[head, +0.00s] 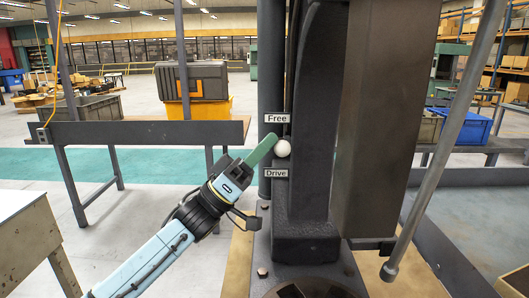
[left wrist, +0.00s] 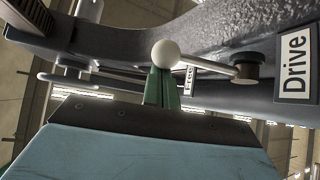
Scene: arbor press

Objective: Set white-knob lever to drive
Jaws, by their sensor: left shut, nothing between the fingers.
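The white knob (head: 283,148) sits on the dark press column, between the "Free" label (head: 277,118) above and the "Drive" label (head: 276,173) below. In the left wrist view the knob (left wrist: 166,54) ends a thin metal lever (left wrist: 208,66) running to a dark round pivot (left wrist: 247,67). The "Drive" label (left wrist: 297,63) is beyond the pivot; the "Free" label (left wrist: 190,80) is partly hidden. My left gripper (head: 271,140) is shut and empty, its green fingertips close beside the knob, at its upper left in the head view. I cannot tell whether they touch. My right gripper is out of view.
A long grey bar (head: 448,140) slants down at the press's right. A dark workbench (head: 150,133) stands behind my left arm, and a pale table (head: 30,235) at lower left. The floor between them is open.

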